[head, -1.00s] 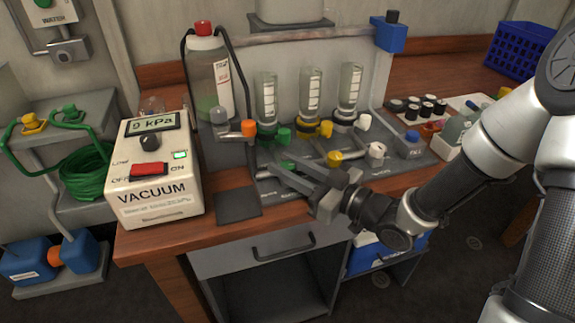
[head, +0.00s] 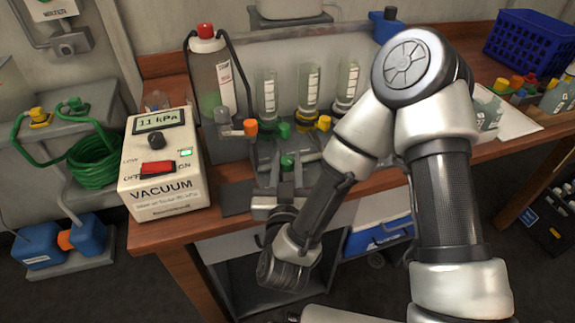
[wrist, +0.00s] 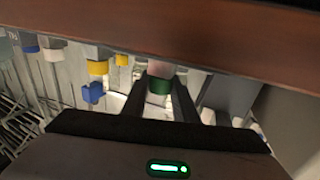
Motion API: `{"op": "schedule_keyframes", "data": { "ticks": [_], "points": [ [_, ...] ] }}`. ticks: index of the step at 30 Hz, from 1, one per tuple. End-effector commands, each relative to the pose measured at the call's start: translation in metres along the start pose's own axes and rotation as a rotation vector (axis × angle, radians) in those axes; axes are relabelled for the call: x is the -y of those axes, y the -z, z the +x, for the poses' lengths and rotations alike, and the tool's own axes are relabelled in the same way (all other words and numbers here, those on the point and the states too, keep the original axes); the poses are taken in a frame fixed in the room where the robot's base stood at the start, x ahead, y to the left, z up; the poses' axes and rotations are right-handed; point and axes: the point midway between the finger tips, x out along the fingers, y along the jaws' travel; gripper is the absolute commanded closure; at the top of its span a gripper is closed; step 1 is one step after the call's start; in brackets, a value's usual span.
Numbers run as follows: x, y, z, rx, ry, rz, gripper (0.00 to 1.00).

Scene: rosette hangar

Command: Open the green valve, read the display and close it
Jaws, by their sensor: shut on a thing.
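The green valve knob (head: 288,161) sits at the front of the manifold, and my gripper (head: 286,178) reaches it from the front. In the wrist view a green knob (wrist: 159,84) lies between the two fingers of my gripper (wrist: 159,98), which are shut on it. The valve's body and the angle of its handle are largely hidden. The display (head: 159,120) on the white vacuum box (head: 165,195) appears to read 11 kPa. The red switch (head: 158,168) below it sits by a lit green lamp (head: 185,152).
A second green knob (head: 284,130), an orange knob (head: 250,127) and a yellow knob (head: 324,122) stand close behind. A tall bottle with a red cap (head: 204,31) stands at left. My arm hides the manifold's right part. A blue basket (head: 527,50) is far right.

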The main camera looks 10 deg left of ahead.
Motion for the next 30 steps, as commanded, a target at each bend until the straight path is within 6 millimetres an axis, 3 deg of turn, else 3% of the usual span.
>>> {"op": "schedule_keyframes", "data": {
  "ticks": [15,30],
  "points": [
    [0.0023,0.0018,0.0011,-0.007,-0.37,0.007,0.96],
    [0.0002,0.0031,0.002,-0.007,-0.462,0.005,0.96]
  ]
}}
